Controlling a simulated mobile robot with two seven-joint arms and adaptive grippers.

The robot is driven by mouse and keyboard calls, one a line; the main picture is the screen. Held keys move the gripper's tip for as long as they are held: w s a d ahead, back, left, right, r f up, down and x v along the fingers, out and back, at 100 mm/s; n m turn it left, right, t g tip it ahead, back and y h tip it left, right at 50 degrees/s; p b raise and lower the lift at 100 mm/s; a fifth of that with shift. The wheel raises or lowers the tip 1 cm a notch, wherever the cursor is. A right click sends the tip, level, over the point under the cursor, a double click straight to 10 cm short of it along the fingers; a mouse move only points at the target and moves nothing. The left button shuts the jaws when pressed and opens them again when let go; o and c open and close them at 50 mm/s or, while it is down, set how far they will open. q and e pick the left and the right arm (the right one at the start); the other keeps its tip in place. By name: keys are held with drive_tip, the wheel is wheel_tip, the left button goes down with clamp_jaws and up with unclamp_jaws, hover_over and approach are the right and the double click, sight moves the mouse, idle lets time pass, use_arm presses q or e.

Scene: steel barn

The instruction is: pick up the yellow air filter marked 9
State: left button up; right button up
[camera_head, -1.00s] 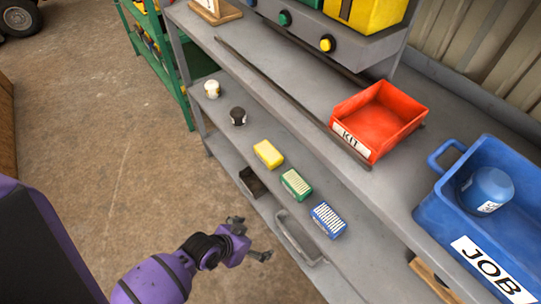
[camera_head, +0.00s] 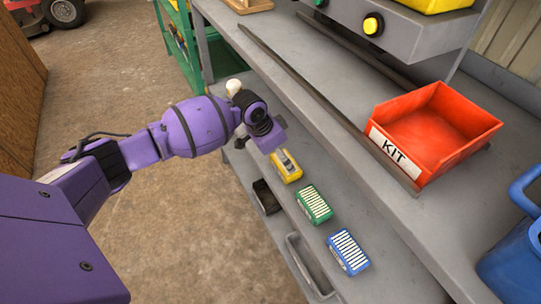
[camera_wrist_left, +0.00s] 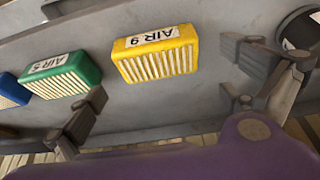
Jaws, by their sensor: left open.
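The yellow air filter (camera_head: 292,174) lies on the grey middle shelf, partly hidden by my left gripper (camera_head: 284,158) in the head view. In the left wrist view the yellow filter (camera_wrist_left: 158,62) shows its label "AIR 9" and pale pleats. My left gripper (camera_wrist_left: 172,96) is open and empty, its fingers wide apart. The filter lies ahead of the gap between them, and no finger visibly touches it. My right gripper is in neither view.
A green filter (camera_head: 314,204), labelled "AIR 5" in the wrist view, and a blue filter (camera_head: 348,252) lie in the same row. A dark round object (camera_wrist_left: 301,30) stands beyond the other finger. The red KIT bin (camera_head: 436,138) sits on the worktop above.

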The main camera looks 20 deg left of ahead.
use_arm(q)
drive_tip(key=x, duration=0.5)
drive_tip(key=shift+w+d+f+b, duration=0.2)
drive_tip(key=shift+d+b, duration=0.05)
drive_tip(key=shift+b, duration=0.1)
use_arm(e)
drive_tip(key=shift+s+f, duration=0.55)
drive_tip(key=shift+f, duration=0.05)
use_arm(q)
drive_tip(key=c, duration=1)
drive_tip(key=shift+r, duration=0.15)
